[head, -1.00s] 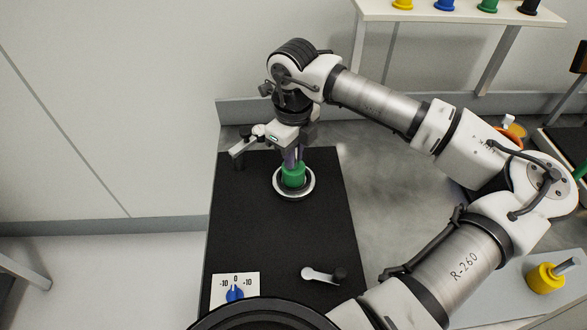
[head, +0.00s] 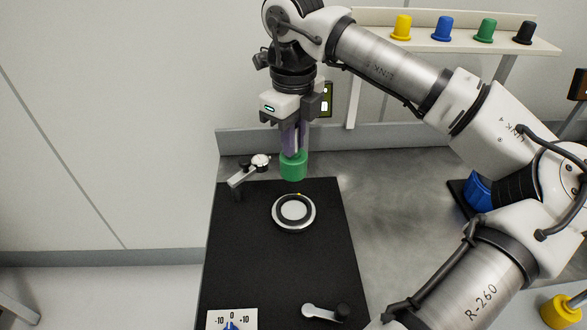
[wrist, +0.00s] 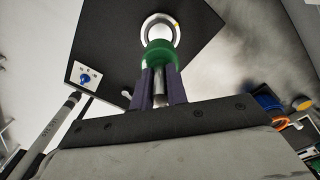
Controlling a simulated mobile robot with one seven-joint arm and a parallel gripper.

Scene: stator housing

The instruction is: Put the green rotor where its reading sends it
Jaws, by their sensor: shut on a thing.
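The green rotor (head: 293,166) hangs from my gripper (head: 294,150) in the head view, raised above the black mat. My gripper is shut on the rotor's shaft. The wrist view also shows the green rotor (wrist: 159,56) between the purple fingers. A ring-shaped stand (head: 294,212) with a white centre sits empty on the black mat, apart from the rotor. A dial card (head: 232,318) marked -10, 0, +10 with a blue knob lies at the mat's front left, cut by the frame edge. The knob's exact setting is hard to read here.
A dial gauge (head: 260,161) on an arm stands at the mat's back left. A grey lever (head: 322,312) is at the front right. A shelf (head: 460,44) carries yellow, blue, green and black pieces. A blue rotor (head: 478,192) and a yellow rotor (head: 562,311) are at right.

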